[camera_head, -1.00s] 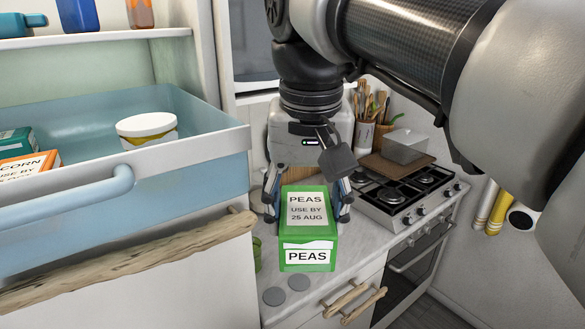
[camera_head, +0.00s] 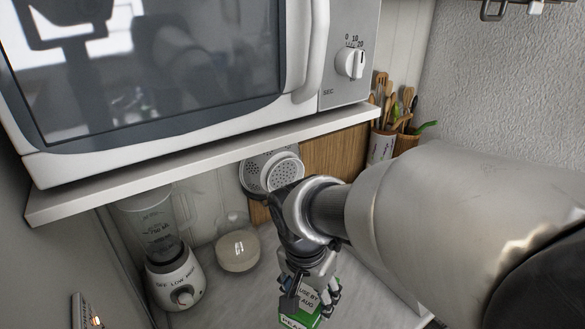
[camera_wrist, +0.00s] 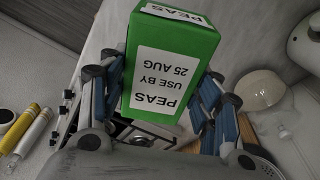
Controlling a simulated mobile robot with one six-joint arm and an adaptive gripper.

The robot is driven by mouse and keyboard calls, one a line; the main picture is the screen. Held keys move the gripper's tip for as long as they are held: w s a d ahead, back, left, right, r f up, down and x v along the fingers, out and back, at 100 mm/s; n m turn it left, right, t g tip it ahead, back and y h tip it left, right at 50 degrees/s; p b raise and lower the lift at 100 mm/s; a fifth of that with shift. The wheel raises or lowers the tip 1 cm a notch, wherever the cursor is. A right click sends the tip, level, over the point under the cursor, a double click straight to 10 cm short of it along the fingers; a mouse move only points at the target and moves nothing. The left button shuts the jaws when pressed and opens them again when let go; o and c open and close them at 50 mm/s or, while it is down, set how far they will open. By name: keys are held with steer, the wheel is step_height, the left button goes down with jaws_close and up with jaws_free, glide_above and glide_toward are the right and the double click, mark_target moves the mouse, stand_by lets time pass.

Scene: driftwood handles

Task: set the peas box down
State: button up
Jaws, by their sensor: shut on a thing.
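The green peas box (camera_head: 308,307) with white labels is at the bottom edge of the head view, partly cut off and partly covered by my gripper (camera_head: 310,289). In the wrist view the peas box (camera_wrist: 170,70) fills the upper middle, its lettering upside down. The blue-padded fingers of my gripper (camera_wrist: 163,90) are shut on its two sides. The box is over or near the grey countertop (camera_head: 215,299); I cannot tell whether its underside touches it.
A microwave (camera_head: 150,60) sits on a white shelf (camera_head: 120,175) above. Behind and left of my gripper stand a blender (camera_head: 176,280) and a glass jar (camera_head: 238,250). A colander (camera_head: 270,172), a wooden board (camera_head: 335,162) and a utensil pot (camera_head: 381,147) are at the back.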

steer(key=shift+s+f+b, duration=0.15)
steer(key=shift+f+b, duration=3.05)
steer(key=shift+f, duration=6.65)
steer(key=shift+f, duration=0.1)
steer(key=shift+f, duration=0.15)
steer(key=o, duration=1.3)
